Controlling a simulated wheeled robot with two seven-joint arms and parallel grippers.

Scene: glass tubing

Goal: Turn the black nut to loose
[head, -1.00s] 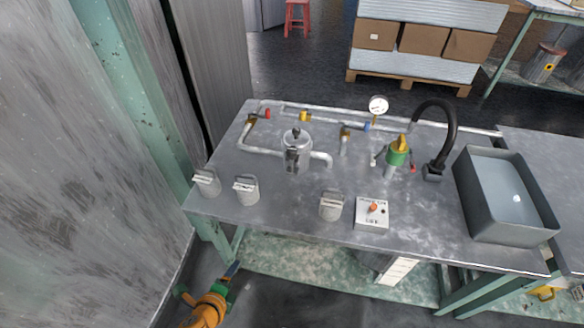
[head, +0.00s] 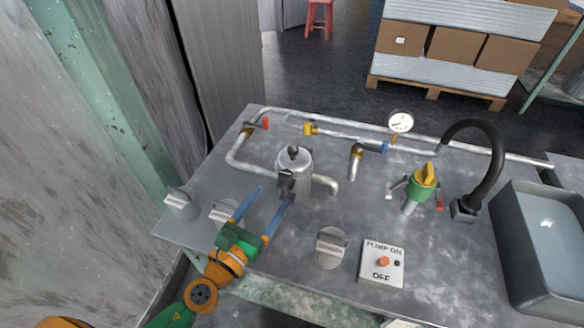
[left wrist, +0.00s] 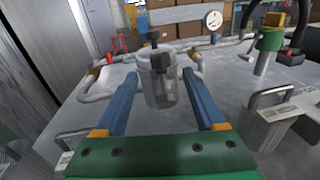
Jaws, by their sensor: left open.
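A clear cylindrical vessel (head: 294,172) stands on the bench among the pipes; it also shows in the left wrist view (left wrist: 160,88). A black knob-like part (head: 293,151) is on its lid, and another dark part (head: 287,180) is on its near side. In the left wrist view the two dark parts (left wrist: 159,62) appear one above the other; I cannot tell which is the nut. My left gripper (head: 274,192) is open, its blue fingers pointing at the vessel from the near left. In the left wrist view the vessel lies between the fingertips (left wrist: 161,76). My right gripper is not in view.
A green-yellow valve (head: 422,188), a gauge (head: 400,121), a black hose (head: 490,180) and a grey basin (head: 545,235) are to the right. Pipes (head: 240,155) run behind the vessel.

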